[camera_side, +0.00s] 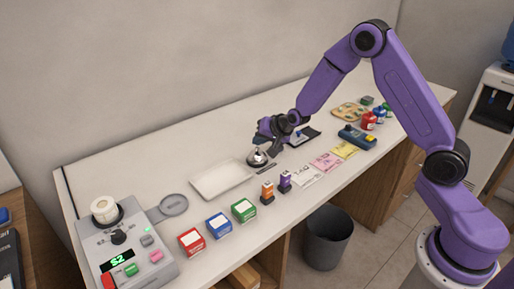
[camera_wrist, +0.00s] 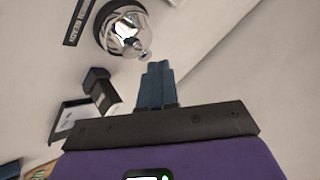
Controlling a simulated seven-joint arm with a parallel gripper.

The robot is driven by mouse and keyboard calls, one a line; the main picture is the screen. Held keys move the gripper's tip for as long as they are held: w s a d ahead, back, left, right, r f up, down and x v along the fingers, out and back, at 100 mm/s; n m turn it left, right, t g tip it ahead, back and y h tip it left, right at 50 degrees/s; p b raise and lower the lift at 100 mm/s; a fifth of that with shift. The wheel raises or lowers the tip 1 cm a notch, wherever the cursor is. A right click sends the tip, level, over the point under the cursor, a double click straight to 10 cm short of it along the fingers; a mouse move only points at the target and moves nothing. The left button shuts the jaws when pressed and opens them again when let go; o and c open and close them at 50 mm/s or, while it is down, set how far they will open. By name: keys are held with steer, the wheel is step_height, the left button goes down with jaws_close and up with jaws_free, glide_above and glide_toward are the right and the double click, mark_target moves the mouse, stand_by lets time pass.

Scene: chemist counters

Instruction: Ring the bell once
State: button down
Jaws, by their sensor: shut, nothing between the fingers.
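The bell is a silver dome on a dark base. In the side view the bell (camera_side: 257,158) stands on the white counter near its middle, just below my gripper (camera_side: 262,140). In the wrist view the bell (camera_wrist: 125,32) shows at the top, with its small top button at its lower right. My gripper (camera_wrist: 158,68) is shut and empty there, its fingertips close to the button. I cannot tell whether they touch it.
A white tray (camera_side: 222,178) lies left of the bell. Several small boxes, such as the green box (camera_side: 243,210), stand along the front edge. A console (camera_side: 125,245) is at the left end. A dark stamp-like object (camera_wrist: 98,88) stands near my gripper.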

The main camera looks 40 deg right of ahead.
steer(key=shift+f, duration=0.45)
stand_by(0.7)
steer(key=shift+r, duration=0.9)
step_height(320, 180, up, 5)
stand_by(0.7)
steer(key=shift+a, duration=0.1)
stand_by(0.4)
